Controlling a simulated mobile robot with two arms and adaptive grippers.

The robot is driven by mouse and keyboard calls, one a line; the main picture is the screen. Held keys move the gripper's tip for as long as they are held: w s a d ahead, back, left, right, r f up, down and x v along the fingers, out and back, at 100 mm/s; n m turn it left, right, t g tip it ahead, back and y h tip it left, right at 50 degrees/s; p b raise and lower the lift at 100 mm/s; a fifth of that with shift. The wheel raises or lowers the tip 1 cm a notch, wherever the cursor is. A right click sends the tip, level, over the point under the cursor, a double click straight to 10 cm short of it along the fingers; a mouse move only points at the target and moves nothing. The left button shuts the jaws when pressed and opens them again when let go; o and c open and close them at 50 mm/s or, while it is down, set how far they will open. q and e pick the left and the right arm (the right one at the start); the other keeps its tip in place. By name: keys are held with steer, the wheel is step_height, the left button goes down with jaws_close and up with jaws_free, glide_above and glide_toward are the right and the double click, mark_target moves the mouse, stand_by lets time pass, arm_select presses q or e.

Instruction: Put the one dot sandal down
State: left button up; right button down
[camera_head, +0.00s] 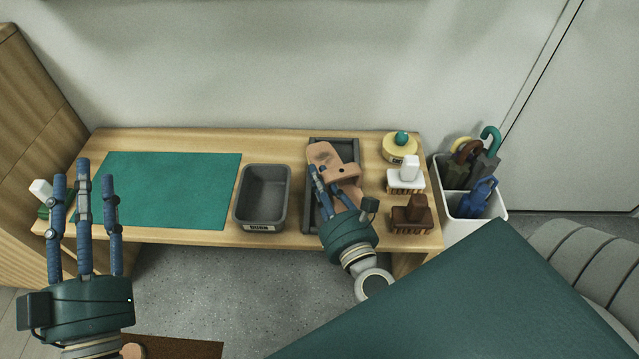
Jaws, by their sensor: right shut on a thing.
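A tan sandal (325,153) with a dark dot on its strap is at the dark tray (348,144) on the wooden bench. My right gripper (330,188) is shut on the sandal, its fingers around the near part of it. The fingers hide part of the sandal, and I cannot tell whether it touches the tray floor. My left gripper (85,180) is open and empty, fingers spread, over the left end of the bench.
A green mat (170,190) lies bare on the bench (390,144). A white umbrella stand (470,228) is beyond the bench's right end.

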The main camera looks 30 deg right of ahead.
steer(key=shift+f, duration=0.5)
arm_select(q)
steer(key=r, duration=0.1)
steer(key=s+r+t, duration=0.1)
steer(key=r+t, duration=0.1)
steer(key=r, duration=0.1)
steer(key=shift+s+h, duration=0.3)
steer(key=shift+s, duration=0.1)
arm_select(e)
steer(key=shift+f+b, duration=0.2)
steer(key=shift+b, duration=0.2)
steer(key=c, duration=1.8)
jaws_free()
arm_select(q)
steer(key=shift+s+r+t, duration=0.55)
steer(key=shift+r+t, duration=0.05)
steer(key=shift+r, duration=0.15)
arm_select(e)
steer(key=shift+o, duration=0.2)
arm_select(q)
steer(key=shift+a, duration=0.1)
arm_select(e)
steer(key=shift+s, duration=0.1)
